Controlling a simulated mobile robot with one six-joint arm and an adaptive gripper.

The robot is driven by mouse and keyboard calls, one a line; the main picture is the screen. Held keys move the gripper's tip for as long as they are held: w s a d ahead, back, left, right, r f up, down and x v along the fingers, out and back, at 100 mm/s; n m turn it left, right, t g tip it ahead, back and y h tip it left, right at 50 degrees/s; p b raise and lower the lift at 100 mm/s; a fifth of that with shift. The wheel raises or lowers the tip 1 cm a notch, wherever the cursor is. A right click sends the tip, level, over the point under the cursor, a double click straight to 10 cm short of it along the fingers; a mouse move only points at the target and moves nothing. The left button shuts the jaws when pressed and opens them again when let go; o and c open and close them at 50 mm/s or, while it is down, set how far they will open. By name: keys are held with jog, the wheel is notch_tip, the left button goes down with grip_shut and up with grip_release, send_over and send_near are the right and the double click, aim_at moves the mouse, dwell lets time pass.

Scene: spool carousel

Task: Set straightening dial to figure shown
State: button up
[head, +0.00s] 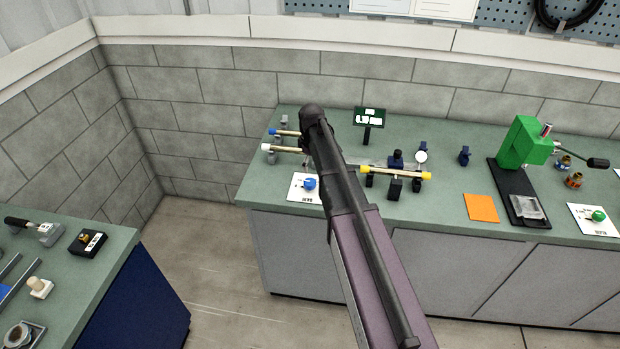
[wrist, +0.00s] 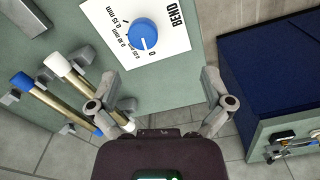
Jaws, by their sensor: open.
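The straightening dial is a blue knob (wrist: 143,34) on a white plate (wrist: 178,18) marked BEND, with a scale from 0 to 0.15 mm. The knob's pale mark points toward the 0 end. In the head view the blue knob (head: 310,184) sits near the bench's front edge, beside my arm. A dark display (head: 369,117) on a post shows white figures too small to read surely. My gripper (wrist: 160,86) is open and empty, its fingers apart, with the knob beyond them in the wrist view. My arm hides the gripper in the head view.
Blue-ended (head: 284,132) and white-ended (head: 280,149) rods lie left of my arm. A yellow-ended rod (head: 398,172) rests on supports with a gauge (head: 420,156). A green press (head: 523,143), orange pad (head: 481,208) and green knob (head: 598,215) stand right.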

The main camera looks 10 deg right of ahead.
aim_at(310, 181)
jog(key=w, duration=0.1)
jog(key=w+r+n, duration=0.1)
jog(key=w, duration=0.1)
jog(key=shift+w+d, duration=0.15)
jog(key=shift+w, duration=0.1)
notch_tip(310, 181, down, 14)
jog(key=b, duration=1.3)
jog(key=shift+r, duration=0.15)
dwell(0.3)
jog(key=c, duration=1.1)
